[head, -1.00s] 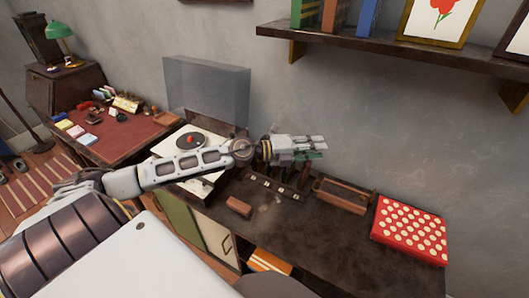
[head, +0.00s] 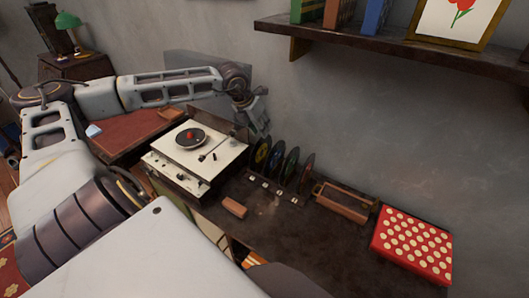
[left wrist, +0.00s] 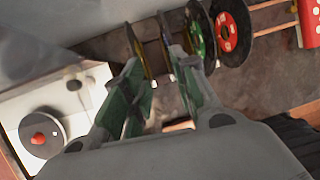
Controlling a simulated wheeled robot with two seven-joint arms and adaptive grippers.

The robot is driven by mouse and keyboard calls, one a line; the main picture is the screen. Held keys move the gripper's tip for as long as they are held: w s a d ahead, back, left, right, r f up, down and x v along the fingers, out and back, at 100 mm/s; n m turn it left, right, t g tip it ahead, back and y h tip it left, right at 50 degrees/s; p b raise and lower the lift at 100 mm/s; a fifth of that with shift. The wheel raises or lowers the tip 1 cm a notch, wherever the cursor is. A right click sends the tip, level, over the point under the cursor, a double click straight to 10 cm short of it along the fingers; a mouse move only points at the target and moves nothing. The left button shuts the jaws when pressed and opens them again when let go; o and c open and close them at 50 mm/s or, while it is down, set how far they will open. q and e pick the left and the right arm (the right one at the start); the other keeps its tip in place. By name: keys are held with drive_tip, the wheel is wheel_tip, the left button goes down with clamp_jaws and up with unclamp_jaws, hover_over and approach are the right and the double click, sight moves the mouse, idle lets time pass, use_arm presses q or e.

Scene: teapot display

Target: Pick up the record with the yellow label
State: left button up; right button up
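The record with the yellow label (head: 261,156) stands upright at the left end of a row of records on the dark cabinet. In the left wrist view a thin, yellowish record face (left wrist: 138,48), seen nearly edge-on, lies just beyond the fingertips. My left gripper (head: 261,124) points down just above the left end of the row. It also shows in the left wrist view (left wrist: 155,60), with its fingers apart and nothing clearly held. Whether the fingertips overlap a record's rim is hard to tell. My right gripper is not in view.
Other records, one with a green label (left wrist: 197,35) and one with a red label (left wrist: 226,32), stand close to the right. A turntable (head: 198,155) is at the left, a wooden rack (head: 343,204) and a red dotted box (head: 412,246) at the right. A shelf (head: 390,45) hangs above.

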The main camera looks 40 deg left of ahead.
use_arm(q)
drive_tip(key=a, duration=0.1)
drive_tip(key=a+r+y, duration=0.1)
drive_tip(key=a, duration=0.1)
drive_tip(key=shift+s+a+r+y, duration=0.15)
drive_tip(key=shift+a+r+y, duration=0.1)
drive_tip(key=shift+y, duration=0.05)
drive_tip(key=shift+f, duration=0.2)
